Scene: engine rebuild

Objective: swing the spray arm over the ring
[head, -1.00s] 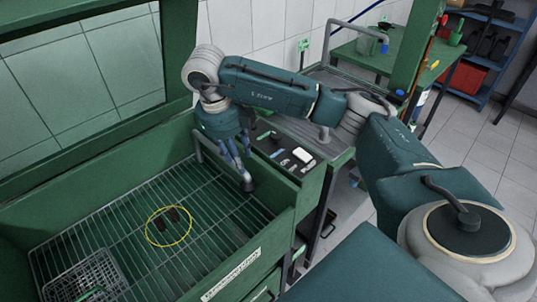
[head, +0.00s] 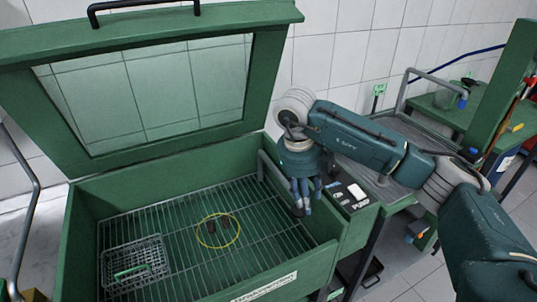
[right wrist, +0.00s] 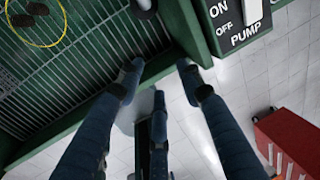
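The spray arm (head: 261,162) is a grey bent pipe at the right rear of the green washer basin. Its dark nozzle end (right wrist: 143,8) shows at the top of the right wrist view. The ring (head: 204,243) is a thin yellow circle on the grate around two small dark parts; part of it shows in the right wrist view (right wrist: 40,46). My right gripper (head: 306,203) points down at the basin's right side, by the nozzle and right of the ring. Its fingers (right wrist: 158,76) are spread and empty. It partly hides the spray arm; contact is unclear. My left gripper is out of view.
A wire basket (head: 135,263) sits at the grate's left. The washer's windowed lid (head: 170,135) stands open behind. A pump switch panel (right wrist: 237,22) is beside the basin's right wall. A red cabinet (right wrist: 290,140) stands on the floor.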

